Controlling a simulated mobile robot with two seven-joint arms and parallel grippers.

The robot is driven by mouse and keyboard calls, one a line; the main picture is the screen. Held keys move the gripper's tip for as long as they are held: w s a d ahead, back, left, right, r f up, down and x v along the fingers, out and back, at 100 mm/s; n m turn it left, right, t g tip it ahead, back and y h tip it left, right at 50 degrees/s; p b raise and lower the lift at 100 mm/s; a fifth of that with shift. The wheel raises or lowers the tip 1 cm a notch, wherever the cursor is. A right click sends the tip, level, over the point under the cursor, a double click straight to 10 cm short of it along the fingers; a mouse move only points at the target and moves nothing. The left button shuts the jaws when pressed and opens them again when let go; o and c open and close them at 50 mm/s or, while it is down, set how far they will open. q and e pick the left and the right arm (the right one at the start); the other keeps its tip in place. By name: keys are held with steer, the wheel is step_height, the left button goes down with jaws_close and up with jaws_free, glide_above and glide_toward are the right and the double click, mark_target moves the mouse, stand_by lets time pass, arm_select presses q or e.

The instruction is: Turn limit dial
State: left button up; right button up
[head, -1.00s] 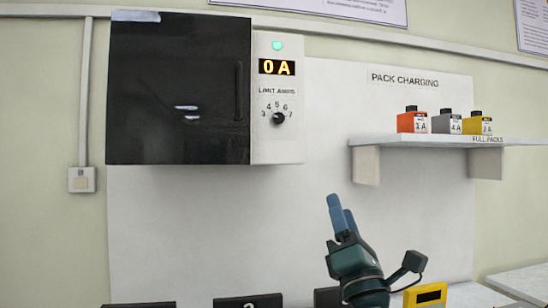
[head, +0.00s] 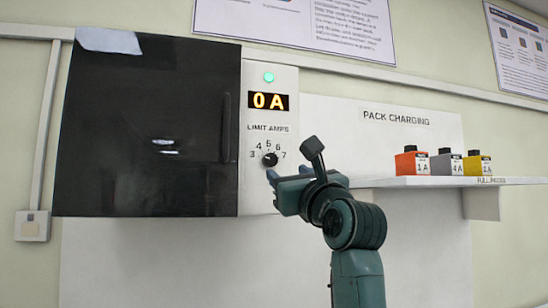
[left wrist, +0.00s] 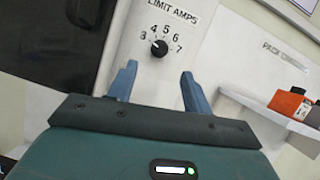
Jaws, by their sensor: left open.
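The limit dial (head: 270,159) is a small round black knob on the white panel of the charging cabinet, under the "LIMIT AMPS" label, with numbers 3 to 7 around it. It also shows in the left wrist view (left wrist: 159,48), where its white mark seems to point up-left, toward the low numbers. My left gripper (head: 272,178) is just below and in front of the dial. In the left wrist view its two blue fingers (left wrist: 159,71) are open and empty, with the dial beyond the gap between the tips, apparently not touched. My right gripper is not in view.
The lit display (head: 269,101) reads 0 A, with a green lamp (head: 268,77) above it. The cabinet's dark door (head: 145,125) is shut. A shelf (head: 400,182) at right holds orange, grey and yellow packs (head: 445,164), close to my left arm.

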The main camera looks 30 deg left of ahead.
mark_target(272, 161)
arm_select(q)
steer(key=p+x, duration=0.2)
steer(key=x, duration=0.6)
steer(key=shift+p, duration=0.35)
steer(key=shift+w+a+r, duration=0.1)
steer(key=shift+w+a, duration=0.15)
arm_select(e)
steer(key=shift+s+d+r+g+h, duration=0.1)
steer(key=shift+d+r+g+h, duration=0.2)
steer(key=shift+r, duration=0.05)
arm_select(q)
steer(key=c, duration=1)
